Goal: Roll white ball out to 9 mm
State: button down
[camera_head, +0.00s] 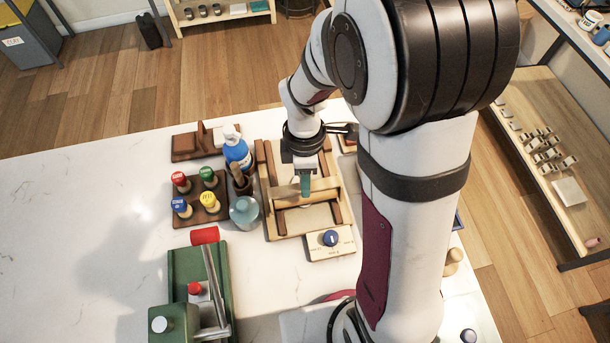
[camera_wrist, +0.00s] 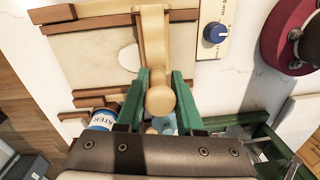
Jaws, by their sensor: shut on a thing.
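My gripper (camera_wrist: 160,82) is shut on the wooden rolling pin (camera_wrist: 154,45), with its green fingers on either side of the handle end. In the head view my gripper (camera_head: 305,188) is over the rolling frame, and the pin (camera_head: 322,185) lies across it. The white clay (camera_wrist: 128,58) shows as a pale rounded patch beside the pin in the wrist view; part of it seems hidden under the pin. It lies on the cream board (camera_wrist: 88,55) between wooden rails. A dial with a blue knob (camera_head: 330,238) sits at the frame's front; it also shows in the wrist view (camera_wrist: 215,33).
A green machine with a red-handled lever (camera_head: 204,236) is at front left. The table's left side is clear.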

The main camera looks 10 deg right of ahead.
jog(key=shift+w+f, duration=0.15)
jog(key=shift+w, duration=0.45)
jog(key=shift+w+r, duration=0.2)
jog(key=shift+w, duration=0.35)
jog(key=shift+w+f, duration=0.25)
jog(key=shift+w, duration=0.55)
jog(key=shift+s, duration=0.15)
dwell(1.3)
